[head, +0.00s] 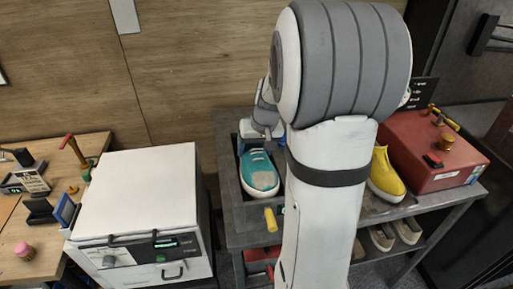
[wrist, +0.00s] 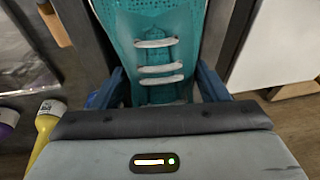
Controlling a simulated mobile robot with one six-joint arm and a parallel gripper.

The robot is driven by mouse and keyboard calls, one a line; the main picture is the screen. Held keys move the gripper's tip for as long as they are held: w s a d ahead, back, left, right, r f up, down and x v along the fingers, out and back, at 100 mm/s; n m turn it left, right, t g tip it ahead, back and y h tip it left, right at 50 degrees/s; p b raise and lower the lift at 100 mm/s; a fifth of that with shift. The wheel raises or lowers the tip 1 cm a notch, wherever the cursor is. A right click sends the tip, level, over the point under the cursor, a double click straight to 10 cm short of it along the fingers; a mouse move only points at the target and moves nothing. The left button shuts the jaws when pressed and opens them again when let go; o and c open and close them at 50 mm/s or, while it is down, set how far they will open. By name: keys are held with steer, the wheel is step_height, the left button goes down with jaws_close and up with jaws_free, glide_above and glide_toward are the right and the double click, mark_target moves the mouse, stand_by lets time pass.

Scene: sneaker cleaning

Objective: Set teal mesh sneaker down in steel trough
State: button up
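The teal mesh sneaker (head: 259,173) has white laces and a pale toe. In the head view it is inside the grey steel trough (head: 231,190), toe toward the front. I cannot tell whether its sole touches the trough floor. My gripper (head: 262,132) is at the heel end of the sneaker, partly hidden by my arm. In the wrist view the sneaker (wrist: 160,35) lies between the blue fingers of my gripper (wrist: 162,85), which press against both its sides.
A white boxy machine (head: 140,205) stands left of the trough. A yellow shoe (head: 385,177) and a red box (head: 435,150) are on the bench to the right. A yellow handle (head: 271,219) sticks out at the trough's front. Pale shoes (head: 405,231) sit on the lower shelf.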

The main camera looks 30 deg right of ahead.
mark_target(263, 153)
steer(key=o, duration=0.5)
steer(key=shift+c, duration=0.2)
steer(key=a+b+v, duration=0.1)
steer(key=v, duration=1.1)
steer(key=s+a+f+n, duration=0.1)
steer(key=s+a+f, duration=0.2)
steer(key=s+a, duration=0.3)
steer(key=s+a+f+n, duration=0.1)
steer(key=s+a+f, duration=0.2)
steer(key=s+a, duration=0.4)
steer(key=s, duration=0.3)
steer(key=shift+a+f+n+h, duration=0.2)
steer(key=shift+f+n+h, duration=0.2)
steer(key=shift+s, duration=0.15)
